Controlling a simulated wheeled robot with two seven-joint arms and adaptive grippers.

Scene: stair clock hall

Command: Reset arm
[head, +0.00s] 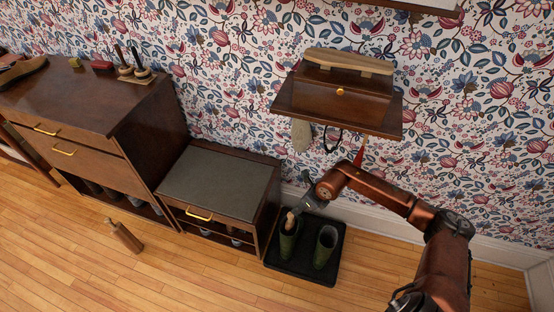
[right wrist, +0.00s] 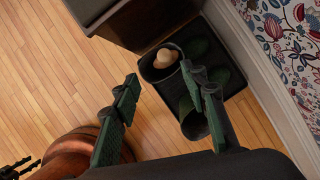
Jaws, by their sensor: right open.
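My right arm comes in from the right in the head view. Its gripper (head: 303,200) hangs above a pair of green boots. In the right wrist view the two green fingers of that gripper (right wrist: 160,92) are spread apart with nothing between them. The left boot (head: 288,242) has a pale wooden knobbed piece (right wrist: 165,58) standing in its opening; the gripper is apart from it as far as I can tell. The right boot (head: 325,247) looks empty. My left gripper is not seen in the head view.
The boots stand on a black tray (head: 302,275) against the wall. A low cabinet with a grey top (head: 220,182) is left of it. A wall shelf (head: 388,123) with a box and hanging items is above. A brown bottle-like object (head: 124,236) lies on the open wooden floor.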

